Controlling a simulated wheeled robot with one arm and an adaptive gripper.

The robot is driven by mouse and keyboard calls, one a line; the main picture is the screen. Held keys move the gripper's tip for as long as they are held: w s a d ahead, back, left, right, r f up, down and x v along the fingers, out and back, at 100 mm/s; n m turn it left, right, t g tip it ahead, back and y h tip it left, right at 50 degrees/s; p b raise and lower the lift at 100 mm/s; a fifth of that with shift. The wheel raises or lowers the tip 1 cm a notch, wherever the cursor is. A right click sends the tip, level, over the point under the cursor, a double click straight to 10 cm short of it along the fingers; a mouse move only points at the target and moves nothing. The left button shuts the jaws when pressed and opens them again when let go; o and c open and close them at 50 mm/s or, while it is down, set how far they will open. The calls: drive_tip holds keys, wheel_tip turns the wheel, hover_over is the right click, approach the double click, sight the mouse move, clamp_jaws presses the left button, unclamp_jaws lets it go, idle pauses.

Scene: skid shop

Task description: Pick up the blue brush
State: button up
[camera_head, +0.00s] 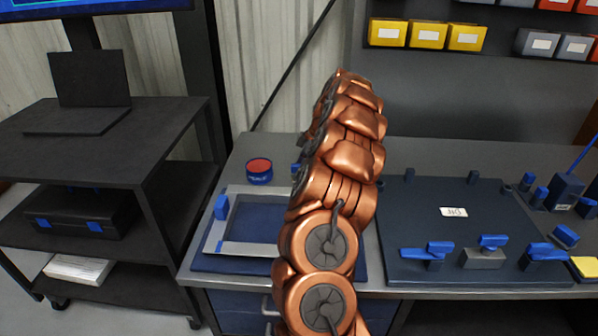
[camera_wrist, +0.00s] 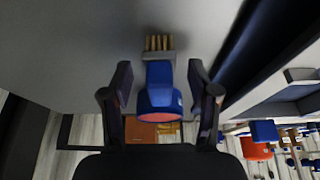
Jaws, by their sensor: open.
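The blue brush (camera_wrist: 160,78) is in the middle of the wrist view, with tan bristles and a grey band at the top. Its wide blue near end has a reddish round face. My gripper (camera_wrist: 159,72) is open, with one finger on each side of the brush and a visible gap at both sides. The brush lies between the fingers, not gripped. In the head view my copper-coloured arm hides the gripper; a small blue piece (camera_head: 296,168) shows at the arm's left edge, and I cannot tell if it is the brush.
A red-topped blue tin (camera_head: 259,170) stands on the grey bench (camera_head: 405,150), left of my arm. A grey frame (camera_head: 232,248) lies on a blue mat in front. A dark board (camera_head: 420,215) with several blue clamps is at right. A black cart (camera_head: 150,135) stands left.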

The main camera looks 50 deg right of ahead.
drive_tip(key=shift+w+a+f, duration=0.15)
drive_tip(key=shift+f, duration=0.25)
drive_tip(key=shift+c, duration=0.3)
clamp_jaws()
